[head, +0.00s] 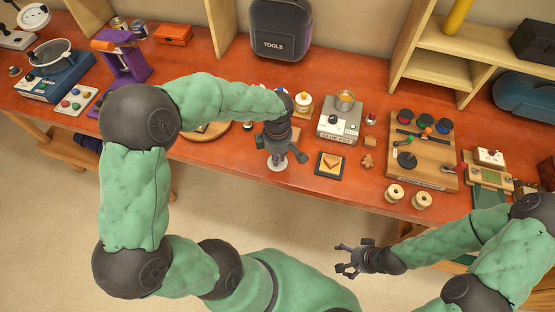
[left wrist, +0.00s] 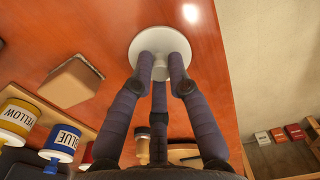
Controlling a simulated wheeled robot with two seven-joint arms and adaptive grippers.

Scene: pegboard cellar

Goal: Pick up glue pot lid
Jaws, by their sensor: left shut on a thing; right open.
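The glue pot lid is a round pale disc (head: 277,166) with a knob, near the front edge of the bench; it also shows in the left wrist view (left wrist: 143,42). My left gripper (head: 279,156) points down over it. Its fingers (left wrist: 163,68) are shut on the knob in the middle of the lid. Whether the lid touches the bench or is just above it, I cannot tell. The glue pot (head: 345,100), with amber contents, stands open on a grey heater box to the right. My right gripper (head: 346,259) is open and empty in front of the bench.
A dark framed tile (head: 331,165) lies right of the lid. Further right are two spools (head: 395,192) and a wooden tool board (head: 425,175). Yellow (left wrist: 18,115) and blue (left wrist: 62,140) bottles and a wooden block (left wrist: 70,82) show in the left wrist view.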

